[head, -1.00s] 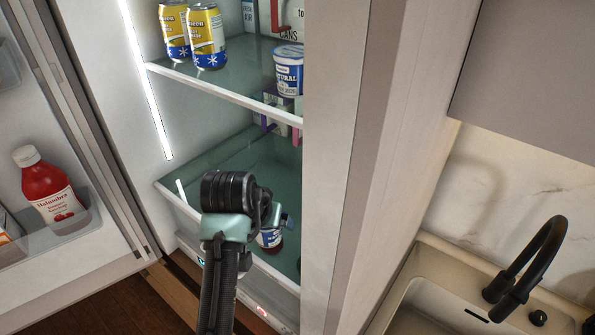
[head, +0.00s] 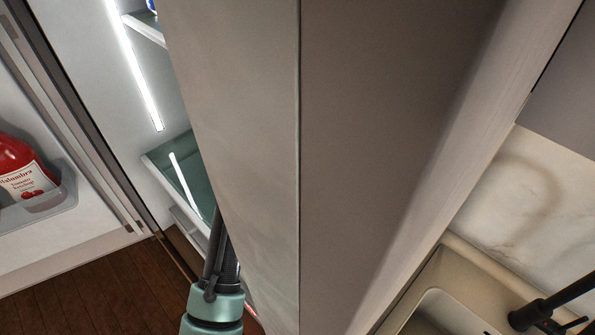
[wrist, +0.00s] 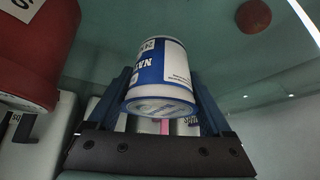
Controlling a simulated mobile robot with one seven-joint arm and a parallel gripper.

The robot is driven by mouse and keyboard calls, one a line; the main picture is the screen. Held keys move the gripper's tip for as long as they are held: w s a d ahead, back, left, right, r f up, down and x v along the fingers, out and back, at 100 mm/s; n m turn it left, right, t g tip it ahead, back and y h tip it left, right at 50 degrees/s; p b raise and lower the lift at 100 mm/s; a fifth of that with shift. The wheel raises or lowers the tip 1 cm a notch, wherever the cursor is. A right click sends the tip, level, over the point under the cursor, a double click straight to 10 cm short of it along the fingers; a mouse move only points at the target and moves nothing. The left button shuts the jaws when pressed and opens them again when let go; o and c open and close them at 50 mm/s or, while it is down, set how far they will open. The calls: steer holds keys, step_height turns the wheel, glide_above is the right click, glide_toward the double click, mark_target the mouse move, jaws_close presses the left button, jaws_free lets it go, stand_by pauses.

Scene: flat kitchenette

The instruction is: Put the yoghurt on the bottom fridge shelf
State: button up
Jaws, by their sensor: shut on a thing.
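The yoghurt (wrist: 160,75), a white tub with a blue label, is in the wrist view. It sits between the two dark fingers of my gripper (wrist: 165,98), which is shut on it. It appears slightly tilted there. In the head view the yoghurt and my gripper are hidden behind the fridge's side panel. The fridge's lower shelf (head: 183,168) shows only as a narrow greenish strip with a white edge left of that panel. I cannot tell from the wrist view whether the yoghurt touches any shelf.
In the wrist view a red container (wrist: 45,55) is close on the left, and a round red thing (wrist: 253,17) is at the upper right. The side panel (head: 235,130) blocks most of the head view. A ketchup bottle (head: 22,172) stands in the open door at left.

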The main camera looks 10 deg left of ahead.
steer(key=shift+s+f, duration=0.15)
steer(key=shift+s, duration=0.2)
steer(key=shift+s+a+r, duration=0.15)
steer(key=shift+s+r, duration=0.25)
steer(key=shift+s, duration=0.35)
steer(key=shift+f, duration=0.15)
steer(key=o, duration=1.2)
steer(key=shift+w+f, duration=0.2)
steer(key=shift+w, duration=0.1)
steer(key=shift+c, duration=0.2)
steer(key=shift+o, duration=0.7)
steer(key=shift+w+f, duration=0.1)
steer(key=shift+w, duration=0.1)
steer(key=b+v, duration=0.2)
steer(key=v, duration=1)
steer(key=shift+s+r+b, duration=0.2)
steer(key=shift+r+b, duration=0.15)
